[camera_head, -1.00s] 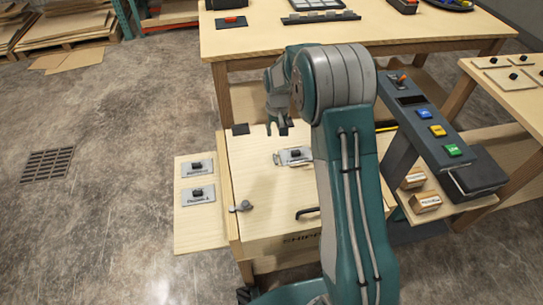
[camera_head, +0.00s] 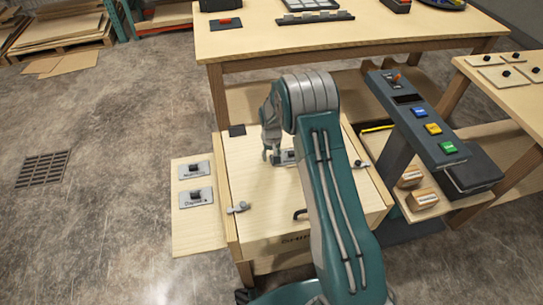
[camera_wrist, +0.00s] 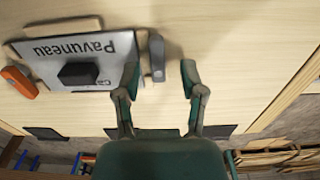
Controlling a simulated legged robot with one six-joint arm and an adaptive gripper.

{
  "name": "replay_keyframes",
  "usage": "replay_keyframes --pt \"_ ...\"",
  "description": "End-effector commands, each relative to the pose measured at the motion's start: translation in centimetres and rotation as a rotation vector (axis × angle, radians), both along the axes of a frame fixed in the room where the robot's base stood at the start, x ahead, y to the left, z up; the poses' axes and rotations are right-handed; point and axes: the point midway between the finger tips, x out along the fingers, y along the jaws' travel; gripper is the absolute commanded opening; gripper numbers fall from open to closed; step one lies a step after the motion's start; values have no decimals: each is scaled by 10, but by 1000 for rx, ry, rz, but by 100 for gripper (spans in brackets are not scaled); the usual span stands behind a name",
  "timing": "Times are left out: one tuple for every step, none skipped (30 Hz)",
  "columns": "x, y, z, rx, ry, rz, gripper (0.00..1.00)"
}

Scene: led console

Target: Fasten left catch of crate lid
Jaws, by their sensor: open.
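The wooden crate lid (camera_head: 255,185) lies flat on the crate. The left catch (camera_head: 237,208), a small grey lever piece, sits at the lid's left edge. A similar right catch (camera_head: 362,164) shows at the right edge. My gripper (camera_head: 270,156) is over the far part of the lid, away from the left catch, beside a grey name plate (camera_head: 286,157) partly hidden by my arm. In the wrist view my gripper (camera_wrist: 160,80) is open, with a small grey upright piece (camera_wrist: 157,57) between or below its fingers; contact cannot be told.
A side board (camera_head: 195,235) with two knobbed plates extends left of the crate. A black handle (camera_head: 300,213) is near the lid's front. A console (camera_head: 425,125) with coloured buttons stands right. A large table (camera_head: 330,45) is behind.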

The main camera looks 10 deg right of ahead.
Motion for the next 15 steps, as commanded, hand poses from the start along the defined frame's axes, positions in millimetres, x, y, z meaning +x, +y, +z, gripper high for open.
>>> replay_keyframes --pt "0 0 -2 0 0 0 53" --pt "0 0 -3 0 0 0 53" --pt "0 0 -3 0 -1 0 53" --pt "0 0 -3 0 -1 0 53" --pt "0 0 -3 0 -1 0 53" --pt "0 0 -3 0 -1 0 53" --pt "0 0 -3 0 -1 0 53" --pt "0 0 -3 0 -1 0 53" --pt "0 0 -3 0 -1 0 48" --pt "0 0 -3 0 -1 0 35" --pt "0 0 -3 0 -1 0 22" --pt "0 0 -3 0 -1 0 4" --pt "0 0 -3 0 -1 0 0" --pt "0 0 -3 0 0 0 0" --pt "0 0 -3 0 0 0 0"
